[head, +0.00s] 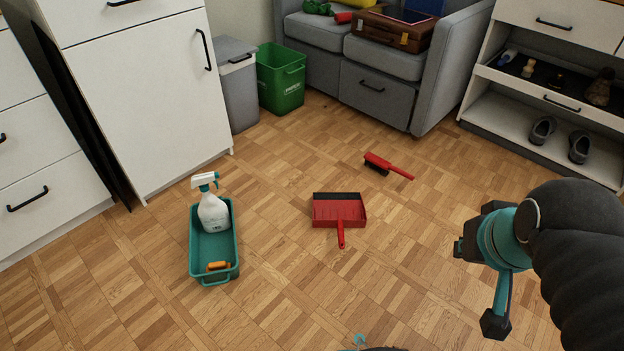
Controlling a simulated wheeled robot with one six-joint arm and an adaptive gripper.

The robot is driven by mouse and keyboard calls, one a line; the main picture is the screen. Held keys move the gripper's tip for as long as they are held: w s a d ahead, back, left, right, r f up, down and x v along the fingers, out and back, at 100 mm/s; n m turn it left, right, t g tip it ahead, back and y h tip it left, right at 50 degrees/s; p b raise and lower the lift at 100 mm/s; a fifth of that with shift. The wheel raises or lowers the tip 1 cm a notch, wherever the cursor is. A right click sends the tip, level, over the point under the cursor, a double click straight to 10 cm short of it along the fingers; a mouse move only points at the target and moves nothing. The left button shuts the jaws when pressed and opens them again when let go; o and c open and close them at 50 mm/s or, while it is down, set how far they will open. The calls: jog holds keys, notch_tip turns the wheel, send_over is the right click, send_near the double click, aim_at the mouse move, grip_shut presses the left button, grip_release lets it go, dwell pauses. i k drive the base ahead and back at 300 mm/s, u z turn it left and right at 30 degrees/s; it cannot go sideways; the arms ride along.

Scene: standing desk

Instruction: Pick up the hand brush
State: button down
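The hand brush (385,166) lies on the wooden floor in front of the grey sofa. It has a red handle pointing right and dark bristles at its left end. Nothing covers it. My gripper (478,280) is at the right, nearer the camera than the brush and well apart from it. One teal finger with a black tip reaches downward and stands clear of the other dark parts, so the gripper looks open. Nothing shows between its fingers, though the far finger is hard to make out.
A red dustpan (338,212) lies left of the brush. A teal caddy (236,262) holds a spray bottle (212,211) and an orange item. A green bin (282,80), the sofa (432,90) and a shoe shelf (497,111) stand behind. Floor around the brush is clear.

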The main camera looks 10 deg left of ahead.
aim_at(378, 162)
jog(key=z, duration=0.35)
jog(key=i, duration=1.5)
jog(key=u, duration=0.4)
